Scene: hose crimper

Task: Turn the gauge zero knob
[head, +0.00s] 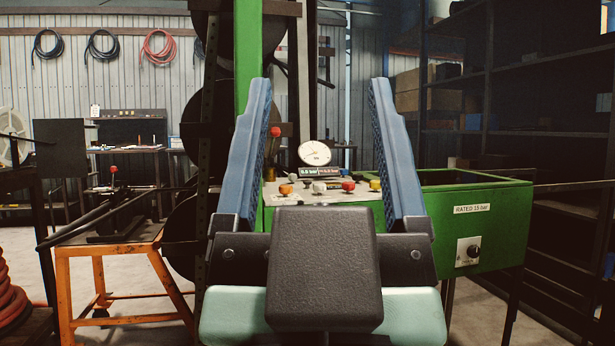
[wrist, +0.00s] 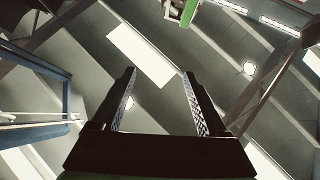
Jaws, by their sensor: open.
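A green machine (head: 500,215) stands ahead in the head view. A round white gauge (head: 315,153) sits upright on its light panel, above a small digital display (head: 321,171). Along the panel are an orange knob (head: 286,189), a white knob (head: 319,187), a red knob (head: 348,185) and a yellow knob (head: 375,184). A dark knob (head: 473,251) is on a plate on the machine's front. No readable label shows which is the gauge zero knob. My gripper (head: 319,90) is open and empty, fingers up, in front of the panel. The wrist view shows it (wrist: 158,75) against the ceiling.
A label on the machine reads "RATED 15 bar" (head: 472,209). An orange stand (head: 110,250) with a dark lever tool is at left. Dark shelving (head: 520,110) is at right. A green post (head: 247,50) and dark reels rise behind my left finger. Bare floor shows between stand and machine.

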